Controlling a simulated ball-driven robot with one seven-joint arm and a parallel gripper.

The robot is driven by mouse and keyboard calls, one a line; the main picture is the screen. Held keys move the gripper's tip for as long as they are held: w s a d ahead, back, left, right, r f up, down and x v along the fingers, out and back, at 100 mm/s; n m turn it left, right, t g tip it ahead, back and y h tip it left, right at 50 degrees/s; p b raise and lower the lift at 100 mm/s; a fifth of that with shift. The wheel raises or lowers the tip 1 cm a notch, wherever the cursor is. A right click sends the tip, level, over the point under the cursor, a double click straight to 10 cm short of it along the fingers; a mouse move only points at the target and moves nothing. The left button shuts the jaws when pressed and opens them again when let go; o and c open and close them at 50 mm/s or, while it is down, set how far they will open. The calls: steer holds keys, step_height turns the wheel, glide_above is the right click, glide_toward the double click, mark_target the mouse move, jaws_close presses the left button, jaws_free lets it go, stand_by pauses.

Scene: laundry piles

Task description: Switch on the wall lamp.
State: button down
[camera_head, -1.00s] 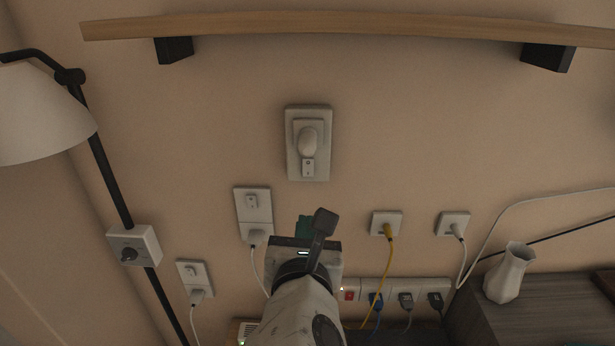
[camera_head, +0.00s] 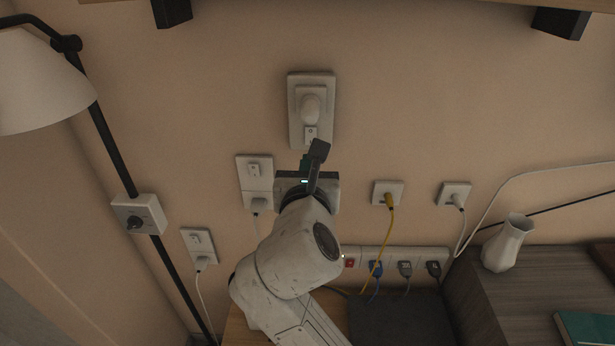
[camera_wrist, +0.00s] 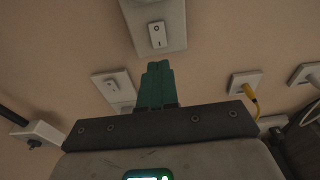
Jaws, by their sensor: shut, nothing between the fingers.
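A pale wall plate (camera_head: 297,112) at centre carries a rounded white fitting (camera_head: 311,108), perhaps a small unlit wall lamp. Below that is a small rocker switch (camera_head: 310,132), also in the wrist view (camera_wrist: 157,35) with "O" and "I" marks. A white-shaded lamp (camera_head: 40,85) on a black pole is at left, with a box and dark knob (camera_head: 134,222). My gripper (camera_head: 306,161) is just below the centre plate. In the wrist view its green fingers (camera_wrist: 156,72) are shut and empty, just below the rocker in the picture; contact cannot be told.
A switched socket (camera_head: 254,170) is left of my gripper, another (camera_head: 198,240) lower left. A yellow-cabled socket (camera_head: 388,192) and a white-cabled one (camera_head: 453,194) are right. A power strip (camera_head: 400,257) with a red switch is below. A vase (camera_head: 507,245) stands on a dark cabinet.

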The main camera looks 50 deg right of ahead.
mark_target(310, 143)
steer(key=x, duration=0.6)
steer(key=shift+w+d, duration=0.15)
steer(key=shift+d, duration=0.1)
steer(key=shift+w+d+t+h+b, duration=0.2)
steer(key=shift+t+h+b, duration=0.1)
steer(key=shift+t+h, duration=0.15)
steer(key=shift+f, duration=0.1)
